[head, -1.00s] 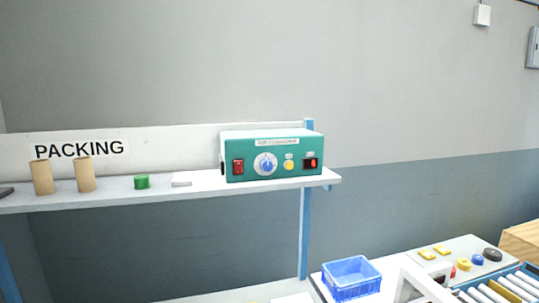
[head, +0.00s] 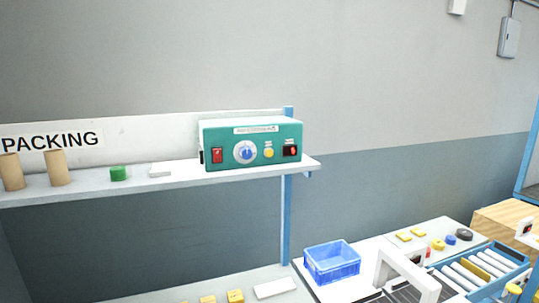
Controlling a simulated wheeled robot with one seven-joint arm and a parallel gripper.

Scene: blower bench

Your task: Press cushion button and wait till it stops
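The small labels are too blurred to read, so I cannot tell which control is named cushion. My gripper is not in view, and nothing touches the box.
The shelf (head: 100,187) also holds two cardboard tubes (head: 55,167), a green roll (head: 118,173) and a white block (head: 160,170). Below right are a blue crate (head: 332,262), a white arch-shaped frame (head: 408,272) and a roller conveyor (head: 480,270). The air before the box looks clear.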

